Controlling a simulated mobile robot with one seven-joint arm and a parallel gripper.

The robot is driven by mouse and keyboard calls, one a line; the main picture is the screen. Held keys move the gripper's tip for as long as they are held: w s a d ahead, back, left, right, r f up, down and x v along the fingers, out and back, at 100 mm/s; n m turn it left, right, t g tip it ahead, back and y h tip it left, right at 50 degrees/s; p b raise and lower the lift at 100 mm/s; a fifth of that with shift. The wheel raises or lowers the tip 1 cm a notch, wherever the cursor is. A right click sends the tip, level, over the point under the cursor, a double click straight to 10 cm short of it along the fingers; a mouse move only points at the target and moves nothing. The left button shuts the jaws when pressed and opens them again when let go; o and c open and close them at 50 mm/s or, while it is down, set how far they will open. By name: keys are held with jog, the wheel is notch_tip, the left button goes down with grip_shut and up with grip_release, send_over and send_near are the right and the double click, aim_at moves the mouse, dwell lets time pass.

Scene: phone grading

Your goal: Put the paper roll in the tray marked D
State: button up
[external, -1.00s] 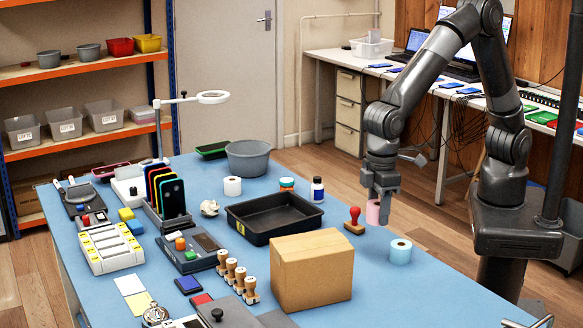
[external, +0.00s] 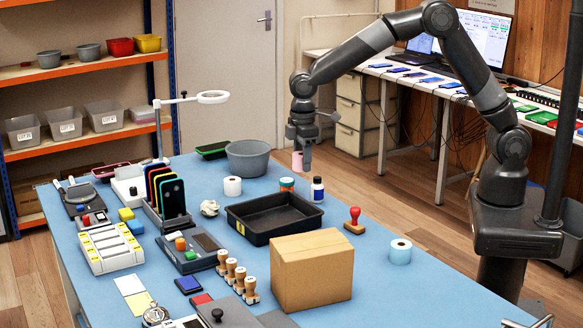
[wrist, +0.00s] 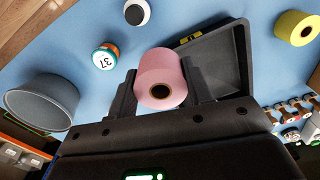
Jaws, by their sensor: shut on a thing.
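My gripper (external: 302,160) is shut on the pink paper roll (external: 298,160) and holds it in the air above the back right of the blue table. In the wrist view my gripper (wrist: 163,92) has a finger on each side of the roll (wrist: 160,75), whose end hole faces the camera. The black tray (external: 262,240) sits on the table, nearer the front than the gripper; it looks empty. It has a yellow label (external: 240,228), whose letter I cannot read. In the wrist view the tray (wrist: 243,60) is partly hidden behind the roll and gripper.
A grey bowl (external: 249,170), a small jar (external: 287,184) and a white bottle (external: 317,189) stand near the gripper. A cardboard box (external: 312,275) stands just in front of the tray. A red-handled stamp (external: 354,222) and a light blue roll (external: 400,252) are to the right.

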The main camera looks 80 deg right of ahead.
jog(key=shift+w+d, duration=0.25)
jog(key=shift+d, duration=0.2)
jog(key=shift+w+a+f, duration=0.15)
jog(key=shift+a+f, duration=0.1)
send_over(284, 221)
notch_tip(284, 221, down, 7)
jog(key=shift+r, duration=0.15)
jog(key=shift+f, duration=1.9)
jog(key=shift+f, duration=0.15)
jog(key=o, duration=1)
